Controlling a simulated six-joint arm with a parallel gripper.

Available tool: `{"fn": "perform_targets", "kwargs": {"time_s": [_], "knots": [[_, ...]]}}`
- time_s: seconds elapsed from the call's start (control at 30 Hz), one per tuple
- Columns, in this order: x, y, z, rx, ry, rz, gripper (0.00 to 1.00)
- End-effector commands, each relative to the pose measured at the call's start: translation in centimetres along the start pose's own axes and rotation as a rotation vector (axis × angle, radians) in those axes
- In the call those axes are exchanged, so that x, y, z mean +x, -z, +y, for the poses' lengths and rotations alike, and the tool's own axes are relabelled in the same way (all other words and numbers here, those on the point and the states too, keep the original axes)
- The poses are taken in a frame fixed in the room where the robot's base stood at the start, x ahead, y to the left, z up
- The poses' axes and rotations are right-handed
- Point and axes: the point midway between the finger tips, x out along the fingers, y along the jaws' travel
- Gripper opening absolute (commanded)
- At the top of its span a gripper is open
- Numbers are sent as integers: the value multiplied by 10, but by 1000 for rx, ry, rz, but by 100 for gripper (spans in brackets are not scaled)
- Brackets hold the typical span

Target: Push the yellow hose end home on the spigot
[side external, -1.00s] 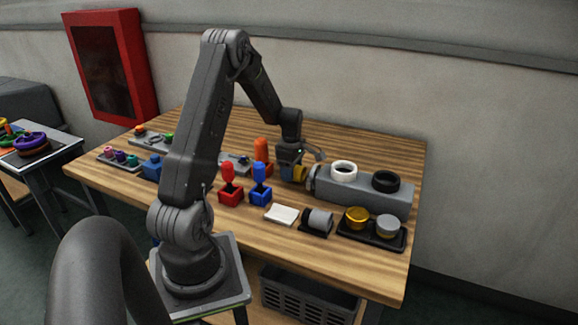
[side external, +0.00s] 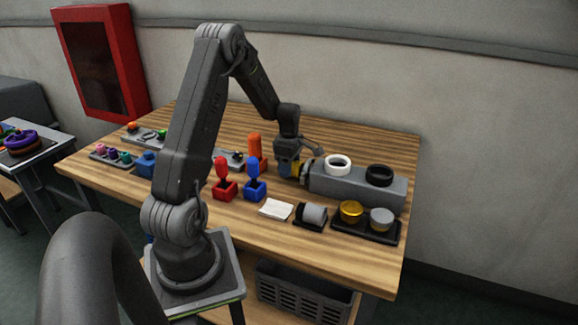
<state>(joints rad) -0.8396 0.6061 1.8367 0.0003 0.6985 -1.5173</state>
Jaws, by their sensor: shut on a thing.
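The yellow hose end (side external: 297,169) is small in the side view, at the left end of the grey tank block (side external: 355,187). My gripper (side external: 288,168) is shut on the yellow hose end and partly covers it. The spigot (side external: 306,174) is the dark-and-grey round part on the block's left end. The hose end is right up against it, in line with it. The view is too small to tell how far the hose end sits over the spigot.
White (side external: 338,163) and black (side external: 379,175) rings top the block. An orange-topped lever (side external: 255,150) stands close left of my gripper; red (side external: 223,183) and blue (side external: 255,182) levers stand nearer. A black tray (side external: 366,230) holds gold and grey caps. Bare wood lies behind.

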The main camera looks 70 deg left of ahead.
Motion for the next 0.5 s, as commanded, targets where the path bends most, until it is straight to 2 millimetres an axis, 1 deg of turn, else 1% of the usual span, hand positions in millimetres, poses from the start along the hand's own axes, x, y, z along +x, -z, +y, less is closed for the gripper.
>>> {"fn": "perform_targets", "kwargs": {"time_s": [0.5], "knots": [[0, -8, 0, 1, 0, 0, 22]]}}
